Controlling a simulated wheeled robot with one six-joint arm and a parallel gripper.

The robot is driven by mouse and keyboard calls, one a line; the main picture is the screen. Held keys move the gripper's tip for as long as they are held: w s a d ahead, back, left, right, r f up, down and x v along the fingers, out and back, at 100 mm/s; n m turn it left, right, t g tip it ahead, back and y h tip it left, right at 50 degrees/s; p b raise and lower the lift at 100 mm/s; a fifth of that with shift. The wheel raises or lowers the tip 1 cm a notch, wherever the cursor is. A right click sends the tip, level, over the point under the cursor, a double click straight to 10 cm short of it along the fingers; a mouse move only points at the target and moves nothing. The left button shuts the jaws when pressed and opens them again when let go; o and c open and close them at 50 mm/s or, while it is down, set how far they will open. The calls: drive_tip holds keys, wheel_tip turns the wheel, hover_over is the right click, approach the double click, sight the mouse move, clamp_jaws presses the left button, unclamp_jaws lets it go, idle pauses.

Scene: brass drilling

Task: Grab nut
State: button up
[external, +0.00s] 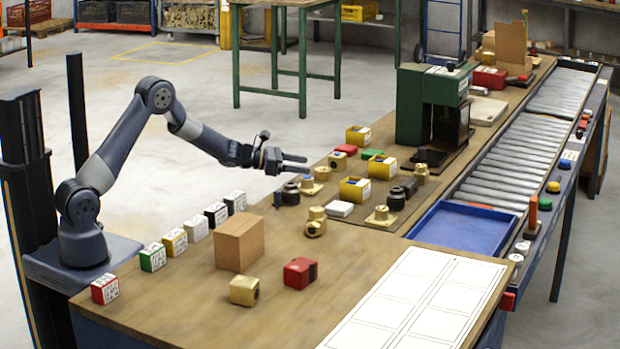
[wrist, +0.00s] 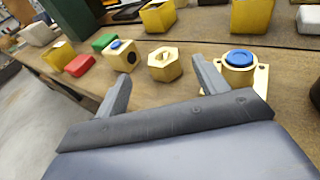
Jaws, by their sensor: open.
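A brass hex nut (wrist: 165,64) with a round hole lies on the bench, seen between and just beyond my fingertips in the wrist view. In the external view the nut (external: 322,173) sits just past the fingers. My gripper (external: 304,163) is open and empty, its fingers pointing right over the bench's left edge. The gripper (wrist: 162,74) also shows in the wrist view with its fingers apart. Nothing hides the nut's top in the wrist view.
A flanged brass piece with a blue cap (wrist: 241,62) lies close by the right finger. A brass block with a blue top (wrist: 124,55) is just left of the nut. Red (wrist: 79,65) and green (wrist: 103,42) blocks lie farther left. Yellow boxes (external: 381,167) stand beyond.

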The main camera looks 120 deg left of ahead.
sight(321, 169)
drive_tip(key=shift+p+x, duration=0.65)
drive_tip(key=shift+x, duration=2.3)
drive_tip(key=shift+d+f, duration=0.15)
drive_tip(key=shift+c, duration=0.4)
drive_tip(key=c, duration=1.3)
